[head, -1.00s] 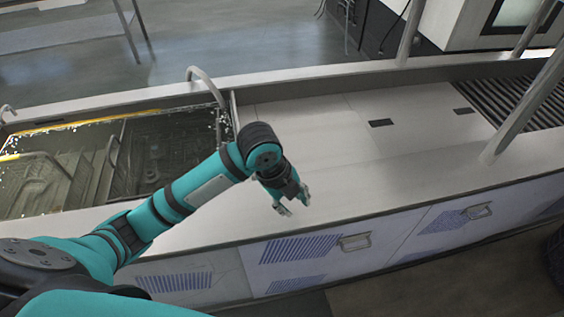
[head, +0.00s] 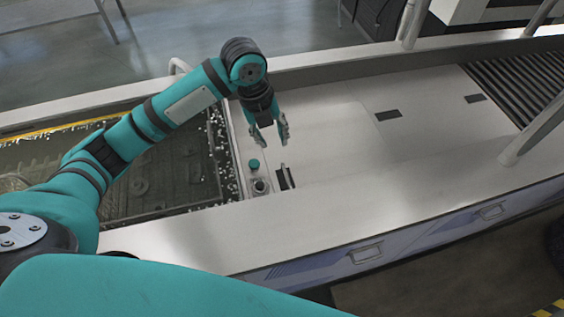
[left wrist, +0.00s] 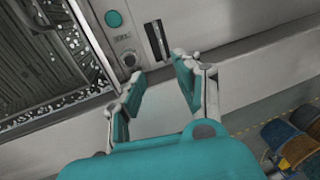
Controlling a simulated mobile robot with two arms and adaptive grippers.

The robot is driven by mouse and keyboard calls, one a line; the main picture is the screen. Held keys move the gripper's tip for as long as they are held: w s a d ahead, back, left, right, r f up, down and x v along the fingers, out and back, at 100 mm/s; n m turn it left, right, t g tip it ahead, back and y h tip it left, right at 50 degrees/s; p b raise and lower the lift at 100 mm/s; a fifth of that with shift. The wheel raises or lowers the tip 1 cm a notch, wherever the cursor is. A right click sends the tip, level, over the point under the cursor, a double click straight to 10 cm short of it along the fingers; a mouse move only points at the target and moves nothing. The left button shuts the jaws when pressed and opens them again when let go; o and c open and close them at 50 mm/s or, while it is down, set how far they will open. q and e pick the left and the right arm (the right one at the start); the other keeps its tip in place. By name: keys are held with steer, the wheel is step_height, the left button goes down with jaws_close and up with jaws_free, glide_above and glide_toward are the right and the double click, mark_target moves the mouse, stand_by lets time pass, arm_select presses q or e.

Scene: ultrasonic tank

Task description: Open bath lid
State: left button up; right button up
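The bath (head: 150,190) is the sunken tank at the left of the head view, with dark contents and white bubbles along its edges; its corner also shows in the left wrist view (left wrist: 62,58). I cannot make out a separate lid for certain. Beside the bath's right edge are a teal round button (head: 254,163), a silver round control (head: 260,186) and a dark slot (head: 285,177). In the left wrist view the teal button (left wrist: 113,18) is at the top. My left gripper (head: 272,138) is open and empty, above the white deck near these controls. My right gripper is out of view.
The white deck (head: 340,160) right of the controls is flat and clear, with dark recesses (head: 388,115). Upright posts (head: 410,22) and a roller section (head: 510,85) are at the right.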

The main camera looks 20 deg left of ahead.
arm_select(q)
glide_toward(286, 175)
steer(key=f, duration=0.2)
steer(key=f+p, duration=0.1)
steer(key=f, duration=0.1)
steer(key=d+f, duration=0.1)
steer(key=f, duration=0.2)
steer(key=shift+w+d+f, duration=0.1)
steer(key=shift+w, duration=0.2)
steer(key=shift+f, duration=0.3)
steer(key=shift+w+f, duration=0.1)
steer(key=shift+f, duration=0.05)
jaws_close()
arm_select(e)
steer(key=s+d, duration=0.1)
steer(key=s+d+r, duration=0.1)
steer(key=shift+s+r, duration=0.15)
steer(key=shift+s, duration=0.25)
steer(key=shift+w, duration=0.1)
